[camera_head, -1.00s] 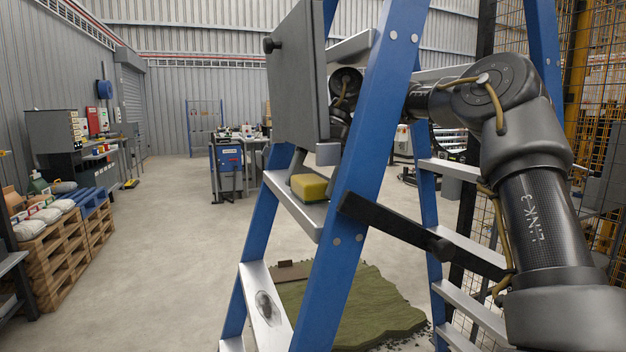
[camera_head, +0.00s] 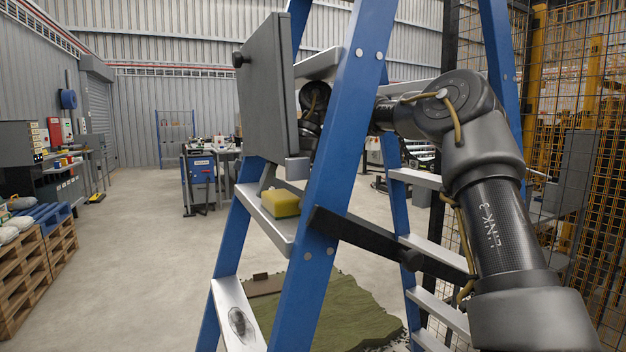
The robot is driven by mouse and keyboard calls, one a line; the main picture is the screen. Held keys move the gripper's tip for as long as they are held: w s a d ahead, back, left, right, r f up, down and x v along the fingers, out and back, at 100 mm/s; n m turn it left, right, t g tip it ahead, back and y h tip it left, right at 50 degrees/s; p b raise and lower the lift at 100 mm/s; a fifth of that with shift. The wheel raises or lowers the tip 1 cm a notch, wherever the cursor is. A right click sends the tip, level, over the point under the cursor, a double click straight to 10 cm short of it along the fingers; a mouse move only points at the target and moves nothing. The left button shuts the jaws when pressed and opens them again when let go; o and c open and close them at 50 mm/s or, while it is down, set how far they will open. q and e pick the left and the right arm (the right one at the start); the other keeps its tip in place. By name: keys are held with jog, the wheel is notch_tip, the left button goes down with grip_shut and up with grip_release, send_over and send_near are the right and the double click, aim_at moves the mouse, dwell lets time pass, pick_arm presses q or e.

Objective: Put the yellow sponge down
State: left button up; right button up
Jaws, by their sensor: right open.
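The yellow sponge (camera_head: 281,203) rests on an upper tread (camera_head: 268,227) of the blue stepladder (camera_head: 345,110). My right arm reaches in from the right, behind the ladder's near blue rail. My right gripper (camera_head: 292,172) is just above the sponge, open and apart from it. A large dark grey panel (camera_head: 266,88) and the blue rail hide much of the wrist and fingers. My left gripper is out of view.
A green turf piece (camera_head: 340,310) lies on the floor behind the ladder. Wooden pallets (camera_head: 38,265) stand at the left, a blue cabinet (camera_head: 200,180) farther back. Mesh fencing (camera_head: 590,200) is at the right. The floor at left centre is clear.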

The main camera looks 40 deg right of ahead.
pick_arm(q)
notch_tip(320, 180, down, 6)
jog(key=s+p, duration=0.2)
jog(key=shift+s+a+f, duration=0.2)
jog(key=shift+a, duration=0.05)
pick_arm(e)
jog(key=d, duration=1.2)
jog(key=shift+w+r, duration=0.2)
jog(key=shift+w, duration=0.1)
jog(key=shift+d, duration=0.1)
